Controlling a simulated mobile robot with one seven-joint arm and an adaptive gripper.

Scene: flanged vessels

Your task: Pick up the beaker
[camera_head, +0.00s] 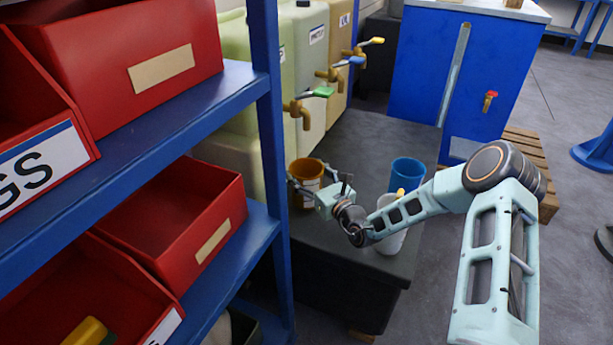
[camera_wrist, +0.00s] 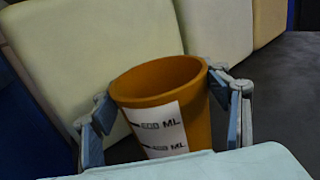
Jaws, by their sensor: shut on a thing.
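The orange beaker (camera_head: 305,172) stands upright on the dark bench, below the taps of the canisters. In the wrist view the beaker (camera_wrist: 165,105) shows a white label with "ML" markings, and its lower part is hidden by my gripper's body. My gripper (camera_head: 306,184) is shut on the beaker, with one finger on each side of it. In the wrist view the fingers of my gripper (camera_wrist: 168,122) press near its left and right walls. Whether its base touches the bench cannot be seen clearly.
A blue cup (camera_head: 407,174) and a white container (camera_head: 388,238) stand on the dark bench (camera_head: 345,270), right of the beaker and partly behind my arm. Several canisters with taps (camera_head: 298,108) line the back. A blue shelf (camera_head: 150,110) with red bins is close on the left.

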